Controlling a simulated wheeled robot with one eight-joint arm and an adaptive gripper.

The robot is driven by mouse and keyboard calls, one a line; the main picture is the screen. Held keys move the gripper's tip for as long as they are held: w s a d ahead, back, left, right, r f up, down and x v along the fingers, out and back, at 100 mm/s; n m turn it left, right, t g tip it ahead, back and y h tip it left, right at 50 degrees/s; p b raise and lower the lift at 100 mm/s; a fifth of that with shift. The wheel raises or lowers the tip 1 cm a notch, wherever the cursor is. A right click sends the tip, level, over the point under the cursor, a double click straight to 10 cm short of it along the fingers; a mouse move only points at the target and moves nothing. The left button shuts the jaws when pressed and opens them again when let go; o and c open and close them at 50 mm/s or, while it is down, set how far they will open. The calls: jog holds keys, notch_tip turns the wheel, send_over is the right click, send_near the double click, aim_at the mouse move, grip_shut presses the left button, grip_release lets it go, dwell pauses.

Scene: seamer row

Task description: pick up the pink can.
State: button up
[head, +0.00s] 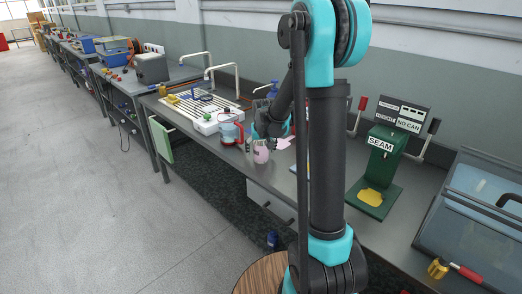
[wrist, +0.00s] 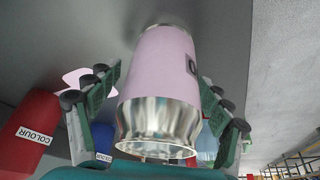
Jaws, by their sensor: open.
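The pink can (head: 261,152) stands near the front edge of the grey workbench in the head view, beside a red and blue jug. In the wrist view the pink can (wrist: 163,75) fills the middle, with its bare metal end toward the camera. My gripper (wrist: 158,100) is open, with one green-padded finger on each side of the can. A gap shows between the left finger and the can; the right finger is close to it, and I cannot tell if it touches. In the head view my gripper (head: 268,130) is at the can, partly hidden by my arm.
The jug (head: 231,132) is just left of the can. A white ribbed board (head: 205,112) lies farther left. A green seamer (head: 382,165) stands to the right. A red object labelled COLOUR (wrist: 32,125) is at the left of the wrist view.

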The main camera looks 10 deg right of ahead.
jog(key=c, duration=1.5)
jog(key=shift+c, duration=0.2)
